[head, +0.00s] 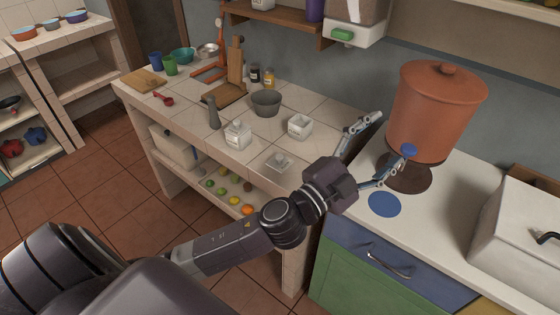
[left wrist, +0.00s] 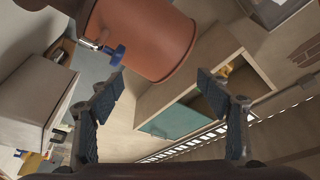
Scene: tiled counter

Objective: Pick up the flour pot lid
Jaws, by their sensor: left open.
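A small white square lid (head: 279,162) with a knob lies on the tiled counter near its front right edge. Just behind it stands an open white pot (head: 299,127) with a label too small to read. A similar white pot (head: 238,135) with its lid on stands to the left. My left gripper (head: 391,138) is open and empty, to the right of the lid and apart from it, its fingers pointing toward the clay water dispenser. The left wrist view shows its two fingers (left wrist: 160,92) spread wide with nothing between them; no lid shows there. My right gripper is not in view.
The clay dispenser (head: 436,105) with a blue tap (head: 408,150) stands close to the left fingers. A grey bowl (head: 266,103), a pestle (head: 213,112) and jars stand behind the pots. A white bread box (head: 520,235) is at right. Tiles around the lid are clear.

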